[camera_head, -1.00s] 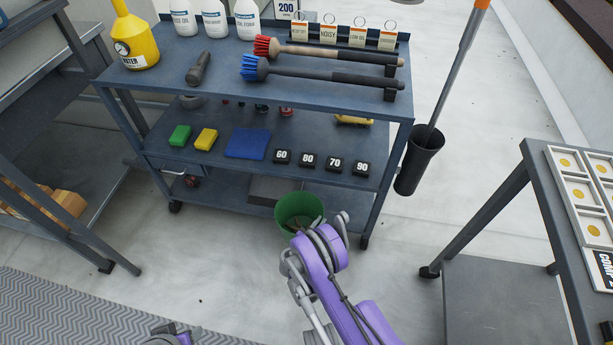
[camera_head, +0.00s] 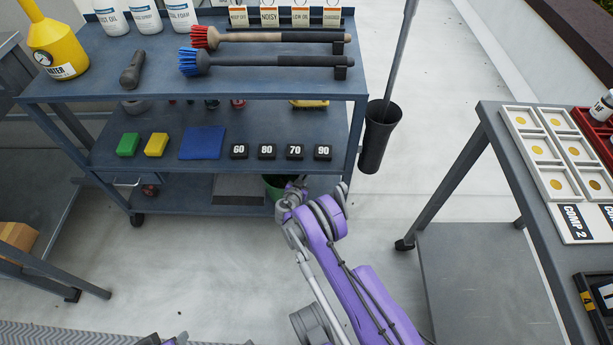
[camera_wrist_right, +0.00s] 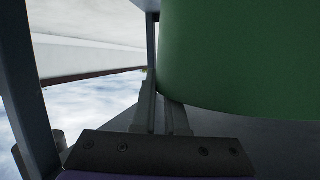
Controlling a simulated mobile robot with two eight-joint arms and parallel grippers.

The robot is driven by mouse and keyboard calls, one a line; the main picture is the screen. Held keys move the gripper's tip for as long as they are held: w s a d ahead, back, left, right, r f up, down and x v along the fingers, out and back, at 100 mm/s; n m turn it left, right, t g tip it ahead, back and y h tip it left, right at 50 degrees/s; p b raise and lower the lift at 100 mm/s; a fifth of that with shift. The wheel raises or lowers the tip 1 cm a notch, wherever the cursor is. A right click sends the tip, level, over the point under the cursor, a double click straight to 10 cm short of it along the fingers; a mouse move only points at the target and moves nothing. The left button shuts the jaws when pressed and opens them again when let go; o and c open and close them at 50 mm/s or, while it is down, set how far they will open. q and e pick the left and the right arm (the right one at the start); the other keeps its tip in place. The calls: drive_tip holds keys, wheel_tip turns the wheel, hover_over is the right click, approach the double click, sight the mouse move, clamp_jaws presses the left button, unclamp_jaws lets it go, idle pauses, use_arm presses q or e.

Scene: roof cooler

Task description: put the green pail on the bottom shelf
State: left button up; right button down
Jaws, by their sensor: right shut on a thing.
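The green pail (camera_head: 274,184) is mostly hidden in the head view, behind my right wrist and under the middle shelf's front edge. It is at the right part of the cart's bottom shelf (camera_head: 178,200); I cannot tell whether it rests on the shelf. The pail's green wall (camera_wrist_right: 245,60) fills the upper right of the right wrist view. My right gripper (camera_wrist_right: 163,104) is shut on the pail; its fingertips meet the pail's edge. My left gripper is not in view; only a small purple piece of mine shows at the bottom edge.
A flat grey item (camera_head: 238,189) lies on the bottom shelf left of the pail. The middle shelf (camera_head: 110,157) with sponges and number blocks is close above. A black holder (camera_head: 379,135) hangs at the cart's right side. A table (camera_head: 490,125) stands at right.

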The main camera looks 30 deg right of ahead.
drive_tip(key=w+d+f, duration=0.1)
drive_tip(key=w+d+f+b, duration=0.1)
drive_tip(key=f, duration=0.1)
drive_tip(key=shift+d+f+b, duration=0.25)
drive_tip(key=shift+b, duration=0.05)
drive_tip(key=c, duration=0.9)
unclamp_jaws()
drive_tip(key=p+v, duration=0.2)
drive_tip(key=v, duration=1)
drive_tip(key=shift+p, duration=0.3)
